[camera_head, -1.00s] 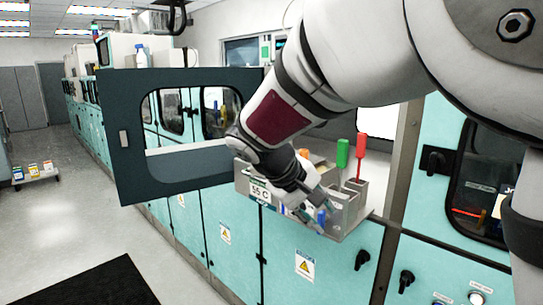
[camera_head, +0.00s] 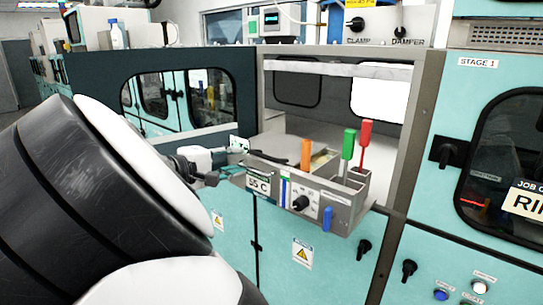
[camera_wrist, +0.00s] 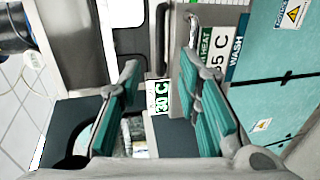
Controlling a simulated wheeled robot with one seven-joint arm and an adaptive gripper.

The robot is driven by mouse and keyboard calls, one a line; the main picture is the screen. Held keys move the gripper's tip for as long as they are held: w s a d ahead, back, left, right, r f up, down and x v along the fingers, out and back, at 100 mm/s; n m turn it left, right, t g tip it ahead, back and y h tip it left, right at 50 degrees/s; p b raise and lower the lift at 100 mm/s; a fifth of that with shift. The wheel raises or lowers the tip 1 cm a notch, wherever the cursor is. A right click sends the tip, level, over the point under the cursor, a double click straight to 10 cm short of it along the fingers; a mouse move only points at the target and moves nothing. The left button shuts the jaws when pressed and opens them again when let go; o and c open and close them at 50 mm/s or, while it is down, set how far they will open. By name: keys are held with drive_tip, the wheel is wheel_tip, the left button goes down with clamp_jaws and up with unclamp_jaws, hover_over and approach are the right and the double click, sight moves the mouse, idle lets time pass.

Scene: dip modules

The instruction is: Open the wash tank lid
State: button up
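The wash tank unit (camera_head: 333,196) is a grey metal box with a 55 C display, standing at the machine's open bay in the head view. A black handle-like bar (camera_head: 268,157) lies along its top left, apparently on the lid; the lid's outline is hard to make out. In the wrist view, a WASH label (camera_wrist: 236,58) and a 5 C display (camera_wrist: 217,50) show beside a grey panel with a dark bar (camera_wrist: 161,45). My gripper (camera_wrist: 160,62) is open, its teal-padded fingers apart with nothing held between them. In the head view my gripper (camera_head: 212,166) is just left of the tank.
A dark windowed door (camera_head: 240,80) is swung open at left, close to my arm. A control box with CLAMP and DAMPER knobs (camera_head: 385,25) sits above the bay.

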sight(261, 156)
drive_tip(key=x, duration=0.9)
drive_tip(key=shift+w+d+p, duration=0.15)
drive_tip(key=shift+p, duration=0.2)
clamp_jaws()
